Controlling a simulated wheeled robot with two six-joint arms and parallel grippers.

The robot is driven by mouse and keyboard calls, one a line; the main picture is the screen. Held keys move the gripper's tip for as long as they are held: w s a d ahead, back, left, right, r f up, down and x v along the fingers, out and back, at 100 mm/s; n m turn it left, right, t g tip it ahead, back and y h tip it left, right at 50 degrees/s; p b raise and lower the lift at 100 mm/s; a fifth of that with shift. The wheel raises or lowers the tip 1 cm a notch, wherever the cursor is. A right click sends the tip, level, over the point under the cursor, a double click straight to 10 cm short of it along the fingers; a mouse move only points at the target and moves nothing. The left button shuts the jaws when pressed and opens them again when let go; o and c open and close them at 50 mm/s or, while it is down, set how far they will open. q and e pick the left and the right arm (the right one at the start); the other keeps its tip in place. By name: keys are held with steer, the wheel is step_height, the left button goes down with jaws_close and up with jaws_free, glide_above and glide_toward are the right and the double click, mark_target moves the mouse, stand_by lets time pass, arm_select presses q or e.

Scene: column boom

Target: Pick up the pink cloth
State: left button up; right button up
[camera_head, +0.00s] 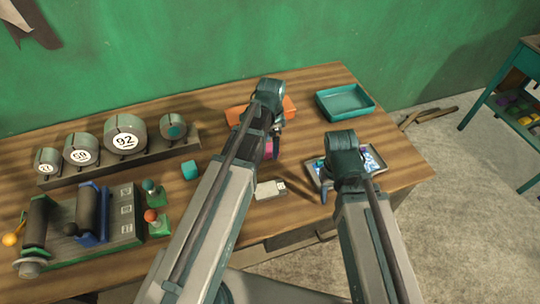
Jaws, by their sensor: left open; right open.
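A small patch of pink (268,148), which looks like the pink cloth, shows on the wooden table just beside my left arm. Most of it is hidden behind the arm and gripper. My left gripper (275,150) is open and points down at the pink patch; whether it touches it I cannot tell. My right gripper (324,193) is open, further right, at the left edge of a grey tray with blue and white contents.
An orange object (289,107) lies behind my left wrist. A teal tray (345,103) stands at the back right. A grey tray (374,160) sits below it. Gauges and a roller device fill the left.

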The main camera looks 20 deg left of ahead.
arm_select(q)
steer(key=shift+f, duration=0.35)
arm_select(e)
steer(key=shift+f, duration=0.4)
arm_select(q)
steer(key=shift+r, duration=0.1)
arm_select(e)
steer(key=shift+r, duration=0.1)
